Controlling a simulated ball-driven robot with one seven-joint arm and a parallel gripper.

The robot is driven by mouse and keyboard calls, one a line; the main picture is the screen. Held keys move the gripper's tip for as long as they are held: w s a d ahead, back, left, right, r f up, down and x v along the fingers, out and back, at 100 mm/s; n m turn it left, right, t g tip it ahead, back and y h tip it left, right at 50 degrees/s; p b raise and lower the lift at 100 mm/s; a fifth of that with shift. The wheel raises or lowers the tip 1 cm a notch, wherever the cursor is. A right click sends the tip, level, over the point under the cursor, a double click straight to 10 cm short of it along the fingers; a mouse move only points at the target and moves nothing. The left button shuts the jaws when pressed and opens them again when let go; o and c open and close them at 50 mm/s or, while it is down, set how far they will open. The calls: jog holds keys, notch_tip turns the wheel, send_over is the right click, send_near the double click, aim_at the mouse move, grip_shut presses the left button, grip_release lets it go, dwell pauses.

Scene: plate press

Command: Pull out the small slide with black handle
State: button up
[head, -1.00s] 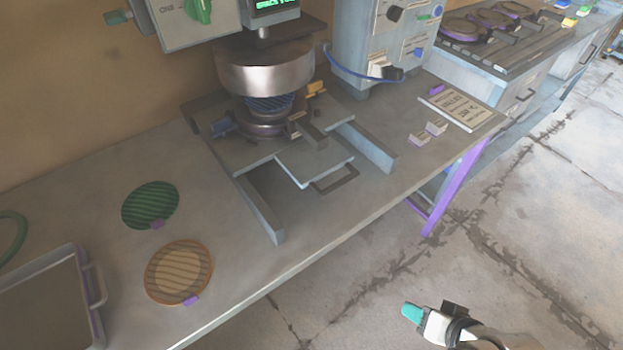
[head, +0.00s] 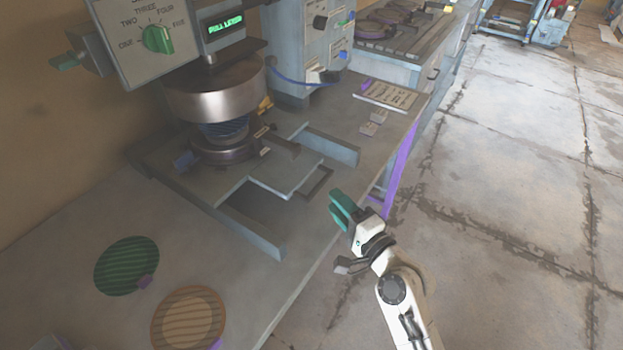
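The small slide (head: 284,178) is a flat grey plate at the front of the press, between two grey rails. Its black handle (head: 322,182), a dark squared loop, sticks out from its front right side toward the table edge. My gripper (head: 341,208), with teal fingertips, is in front of the table edge, to the right of and below the handle in the picture. It is apart from the handle and nothing shows in it. The fingers overlap in this view, so their opening is unclear.
The press's round metal head (head: 214,92) stands above the slide. The right rail (head: 332,147) lies beyond the handle. A green disc (head: 127,265) and an orange disc (head: 188,320) lie on the table at left.

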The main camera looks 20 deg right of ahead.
aim_at(322, 187)
jog(key=p+x, duration=0.1)
jog(key=x, duration=0.8)
jog(key=shift+a, duration=0.1)
jog(key=shift+f, duration=0.1)
grip_shut()
